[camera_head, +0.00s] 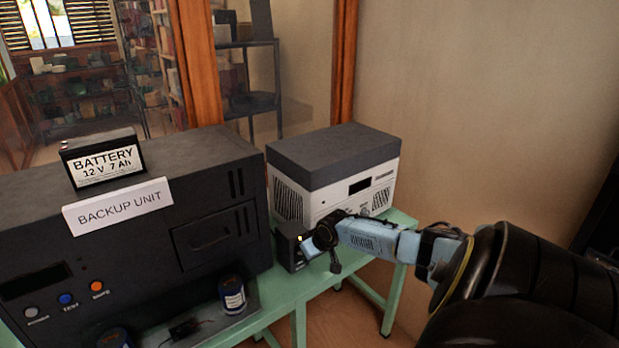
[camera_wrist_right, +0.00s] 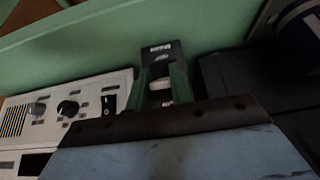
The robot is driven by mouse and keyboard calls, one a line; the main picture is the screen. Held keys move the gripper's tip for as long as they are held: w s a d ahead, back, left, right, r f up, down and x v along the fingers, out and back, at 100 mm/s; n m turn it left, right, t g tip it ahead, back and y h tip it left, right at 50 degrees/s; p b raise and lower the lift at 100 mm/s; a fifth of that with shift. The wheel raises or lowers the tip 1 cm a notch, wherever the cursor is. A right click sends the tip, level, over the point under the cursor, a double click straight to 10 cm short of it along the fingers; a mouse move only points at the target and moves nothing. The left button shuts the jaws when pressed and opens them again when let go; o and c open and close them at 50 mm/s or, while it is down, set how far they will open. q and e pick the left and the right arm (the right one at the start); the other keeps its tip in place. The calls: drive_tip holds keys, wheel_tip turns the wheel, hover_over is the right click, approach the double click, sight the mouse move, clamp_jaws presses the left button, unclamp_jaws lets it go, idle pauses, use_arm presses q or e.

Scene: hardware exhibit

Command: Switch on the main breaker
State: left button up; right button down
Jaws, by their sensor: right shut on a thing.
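A small black box (camera_head: 288,246), which looks like the main breaker, stands on the green table between the backup unit and the white-and-grey machine. A small yellow light shows near its top. My right gripper (camera_head: 309,247) reaches it from the right. In the right wrist view, the fingers (camera_wrist_right: 160,72) of that gripper are over the front of the black box (camera_wrist_right: 163,50), around a small light-coloured part that looks like its switch. The fingers hide most of the switch, so its position cannot be told. My left gripper is not in view.
The backup unit (camera_head: 215,175) with a battery (camera_head: 103,160) on top stands left. The white-and-grey machine (camera_head: 330,165) is close behind the black box. Bare wall is at right.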

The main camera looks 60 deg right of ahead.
drive_tip(key=c, duration=1.2)
unclamp_jaws()
drive_tip(key=shift+c, duration=0.2)
drive_tip(key=shift+r, duration=0.1)
drive_tip(key=p+v, duration=0.4)
drive_tip(key=v, duration=0.9)
drive_tip(key=shift+s, duration=0.1)
